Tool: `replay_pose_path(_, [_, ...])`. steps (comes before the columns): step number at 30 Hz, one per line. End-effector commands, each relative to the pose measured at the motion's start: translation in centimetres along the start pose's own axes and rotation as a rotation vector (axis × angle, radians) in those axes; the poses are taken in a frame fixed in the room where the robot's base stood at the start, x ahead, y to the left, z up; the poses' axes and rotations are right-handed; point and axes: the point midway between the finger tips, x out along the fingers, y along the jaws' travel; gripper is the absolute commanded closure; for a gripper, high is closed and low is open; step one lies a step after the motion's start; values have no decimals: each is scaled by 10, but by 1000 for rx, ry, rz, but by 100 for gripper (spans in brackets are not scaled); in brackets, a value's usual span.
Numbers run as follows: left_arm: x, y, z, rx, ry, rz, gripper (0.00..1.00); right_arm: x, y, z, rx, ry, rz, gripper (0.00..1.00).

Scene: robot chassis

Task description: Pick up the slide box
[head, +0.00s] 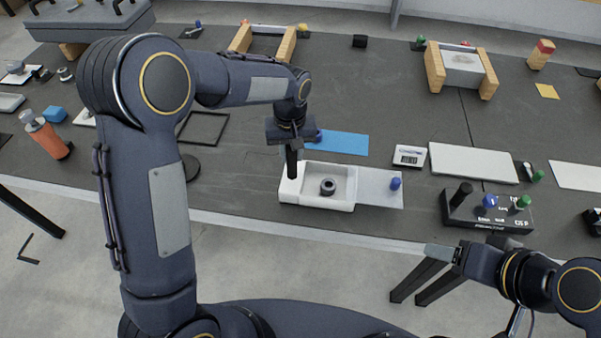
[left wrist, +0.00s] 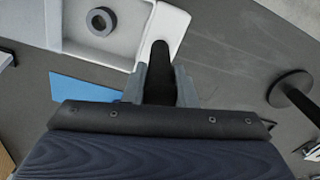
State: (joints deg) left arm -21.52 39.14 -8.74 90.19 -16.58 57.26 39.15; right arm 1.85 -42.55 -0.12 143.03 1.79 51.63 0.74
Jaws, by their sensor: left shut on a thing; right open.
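A white slide box (head: 340,199) sits on the dark table in front of my left arm, with a dark ring (head: 328,186) inside. A grey panel (head: 377,189) with a blue knob extends from its right side. A black upright handle (head: 292,163) stands at the box's left end. My left gripper (head: 291,146) is above that end, pointing down, shut on the handle. The left wrist view shows the handle (left wrist: 160,65) between the fingers, beside the white box (left wrist: 180,28) and the ring (left wrist: 100,21). My right gripper (head: 412,289) is open and empty, off the table's front edge.
A blue mat (head: 338,142) lies behind the box. A black control box (head: 487,212) with knobs, a white plate (head: 473,163) and a small labelled block (head: 409,156) are to the right. An orange bottle (head: 47,138) lies far left. The table's front edge is close to the box.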

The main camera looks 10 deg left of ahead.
Motion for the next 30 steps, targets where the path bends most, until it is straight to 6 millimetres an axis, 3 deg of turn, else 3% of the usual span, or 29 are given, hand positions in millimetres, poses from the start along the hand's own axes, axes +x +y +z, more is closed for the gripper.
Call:
replay_pose_path(8, [-8,1,-1,0,3,2,100,0,0,0,0,0,0,42])
replay_pose_path(16, [-33,1,-1,0,4,3,100,1,1,1,0,0,0,42])
replay_pose_path(23, [-56,0,20,1,5,4,100,6,2,3,0,0,0,42])
replay_pose_path(30, [-94,-1,53,3,6,6,100,10,5,5,0,0,0,42])
